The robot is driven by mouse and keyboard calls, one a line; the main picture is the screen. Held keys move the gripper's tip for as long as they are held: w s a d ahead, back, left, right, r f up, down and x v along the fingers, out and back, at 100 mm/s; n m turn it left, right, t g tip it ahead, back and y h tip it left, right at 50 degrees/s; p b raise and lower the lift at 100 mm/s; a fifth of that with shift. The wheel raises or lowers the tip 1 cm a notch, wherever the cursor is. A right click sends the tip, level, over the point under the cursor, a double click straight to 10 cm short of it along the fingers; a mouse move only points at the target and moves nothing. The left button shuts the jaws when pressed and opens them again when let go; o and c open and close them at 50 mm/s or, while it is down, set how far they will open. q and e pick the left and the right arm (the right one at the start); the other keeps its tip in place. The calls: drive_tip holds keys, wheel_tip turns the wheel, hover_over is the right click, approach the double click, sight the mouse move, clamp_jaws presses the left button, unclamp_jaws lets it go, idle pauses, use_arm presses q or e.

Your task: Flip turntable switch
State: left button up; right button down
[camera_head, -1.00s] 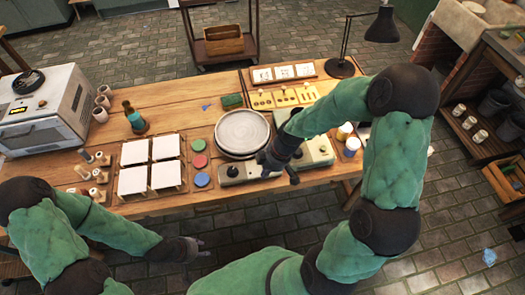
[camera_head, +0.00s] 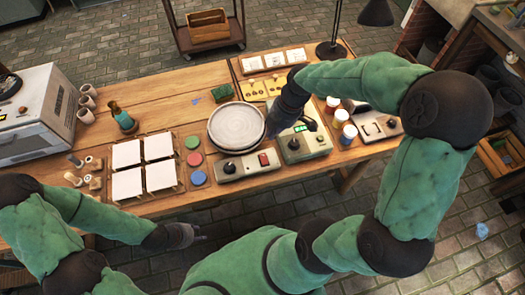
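The turntable (camera_head: 237,126), a round pale grey disc, sits mid-table. In front of it is a low grey control box (camera_head: 232,172) with a black lever or knob (camera_head: 229,167) and a red switch (camera_head: 263,159). To its right, a second grey-green box (camera_head: 304,150) has a black knob (camera_head: 294,144) and a lit green patch (camera_head: 303,127). My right gripper (camera_head: 275,128) is dark and points down at the turntable's right edge, behind the red switch; its fingers are too small to read. My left gripper (camera_head: 201,238) is low, off the table's front edge, its fingers unclear.
White square tiles (camera_head: 127,184) on a wooden board and colored discs (camera_head: 194,159) lie left of the turntable. A green sponge block (camera_head: 222,93) is behind it. Paint jars (camera_head: 348,134) stand right, beside a grey device (camera_head: 378,127). An oven (camera_head: 30,115) is far left.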

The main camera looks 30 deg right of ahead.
sight(260, 157)
drive_tip(key=b+x, duration=0.1)
drive_tip(key=x, duration=0.3)
drive_tip(key=b+x, duration=0.1)
drive_tip(key=x, duration=0.3)
drive_tip(key=d+b+x, duration=0.1)
drive_tip(key=b+x, duration=0.1)
drive_tip(key=x, duration=0.3)
drive_tip(key=shift+f, duration=0.25)
drive_tip(key=shift+w+f, duration=0.1)
drive_tip(key=shift+f, duration=0.2)
drive_tip(key=shift+f, duration=0.1)
